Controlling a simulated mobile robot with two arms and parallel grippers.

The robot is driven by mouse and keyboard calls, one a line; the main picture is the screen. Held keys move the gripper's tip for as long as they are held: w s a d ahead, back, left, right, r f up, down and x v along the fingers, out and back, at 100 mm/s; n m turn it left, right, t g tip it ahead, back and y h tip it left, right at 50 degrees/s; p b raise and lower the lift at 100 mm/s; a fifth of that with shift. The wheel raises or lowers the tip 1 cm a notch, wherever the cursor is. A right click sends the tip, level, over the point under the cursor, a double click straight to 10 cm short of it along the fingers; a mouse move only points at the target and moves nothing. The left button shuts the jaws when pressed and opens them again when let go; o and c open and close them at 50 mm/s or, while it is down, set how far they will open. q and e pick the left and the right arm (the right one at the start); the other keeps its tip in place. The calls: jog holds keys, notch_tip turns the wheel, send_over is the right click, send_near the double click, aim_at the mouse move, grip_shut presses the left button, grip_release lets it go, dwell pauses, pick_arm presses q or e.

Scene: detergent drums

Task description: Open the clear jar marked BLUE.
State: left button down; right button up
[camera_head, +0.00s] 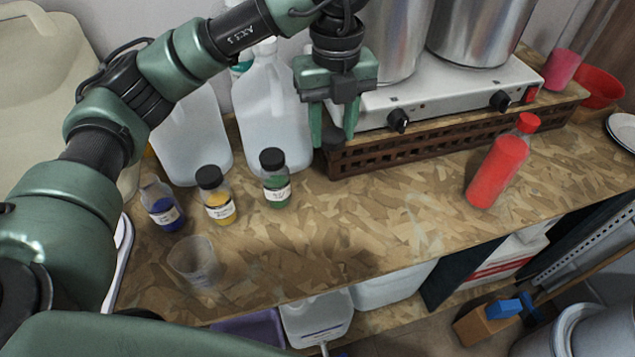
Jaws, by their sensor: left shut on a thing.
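The clear jar marked BLUE (161,206) stands upright at the left of the chipboard bench, with dark blue powder in the bottom and a white label. No cap shows on its mouth. My left gripper (333,140) is up and to the right of the jar, in front of the hotplate. It is shut on a small dark round cap (332,134), held between its fingertips; the fingers partly hide it. My right gripper is not in view.
Black-capped yellow (220,207) and green (277,190) jars stand right of the blue one. An empty clear cup (194,262) stands in front. White jugs (270,120) are behind. A red bottle (497,170) stands at right. The bench middle is clear.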

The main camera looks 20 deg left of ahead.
pick_arm(q)
jog(key=p, duration=0.1)
send_over(329, 199)
notch_tip(329, 199, down, 12)
notch_tip(329, 199, down, 4)
jog(key=shift+p, duration=0.7)
jog(key=shift+f, duration=0.3)
jog(key=c, duration=0.8)
grip_release()
jog(key=shift+w, duration=0.1)
jog(key=shift+c, duration=0.2)
